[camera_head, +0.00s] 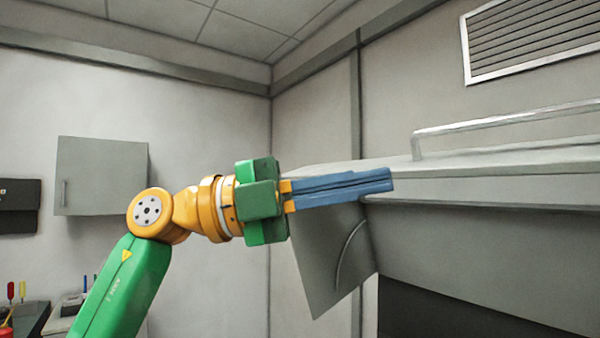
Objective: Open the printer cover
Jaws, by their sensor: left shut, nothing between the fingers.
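A large grey machine, which looks like the printer, fills the right side. Its flat top cover (500,185) has a silver bar handle (510,122) on it. The cover looks lowered, though its far edges are out of frame. My left gripper (389,180) has blue fingers, shut with nothing between them. It points right, and its tips overlap the left end of the cover in the picture; I cannot tell whether they touch. My right gripper is out of view.
A grey panel (325,265) with a curved handle stands out at the machine's left end, partly behind my fingers. A wall cabinet (100,178) hangs at left, above a bench with tools. A vent (530,38) is on the right wall. Space above my gripper is clear.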

